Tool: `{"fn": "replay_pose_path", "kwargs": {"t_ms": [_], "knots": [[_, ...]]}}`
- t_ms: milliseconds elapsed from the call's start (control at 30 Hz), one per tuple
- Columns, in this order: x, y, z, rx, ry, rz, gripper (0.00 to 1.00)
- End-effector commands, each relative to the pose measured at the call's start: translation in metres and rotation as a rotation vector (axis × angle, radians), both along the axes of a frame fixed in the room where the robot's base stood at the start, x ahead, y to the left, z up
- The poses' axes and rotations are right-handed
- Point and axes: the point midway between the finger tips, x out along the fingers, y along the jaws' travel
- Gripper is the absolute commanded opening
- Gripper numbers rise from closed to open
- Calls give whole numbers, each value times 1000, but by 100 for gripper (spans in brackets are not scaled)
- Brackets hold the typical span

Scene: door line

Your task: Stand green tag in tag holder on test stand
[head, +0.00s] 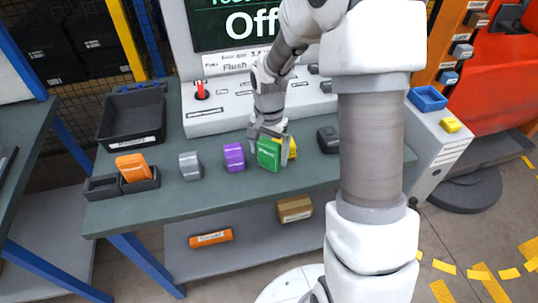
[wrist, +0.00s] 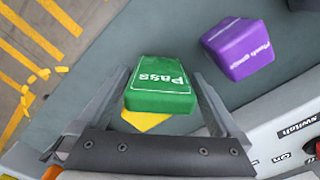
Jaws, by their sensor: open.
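The green tag (head: 268,158) stands on the grey-green bench top, and its face reads "Pass" in the wrist view (wrist: 160,85). My gripper (head: 271,138) is open just above it. In the wrist view the fingers of my gripper (wrist: 160,92) lie on either side of the green tag, with a gap showing; I cannot tell whether either touches. A small black two-part holder (head: 103,187) is at the bench's left front. An orange tag (head: 133,167) sits in its right part, and its left part looks empty. The holder's label is too small to read.
A purple tag (head: 234,157) and a grey tag (head: 190,166) stand left of the green one. A yellow piece (head: 292,148) and a black object (head: 328,139) are on its right. A black tray (head: 133,116) is at back left. The console (head: 215,117) rises behind.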

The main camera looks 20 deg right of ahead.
Motion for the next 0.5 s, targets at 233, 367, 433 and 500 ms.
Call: {"fn": "replay_pose_path", "kwargs": {"t_ms": [233, 367, 433, 500], "knots": [[0, 0, 0, -1, -1, 0, 89], [0, 0, 0, -1, -1, 1, 66], [0, 0, 0, -1, -1, 1, 53], [0, 0, 1, -1, -1, 1, 41]]}}
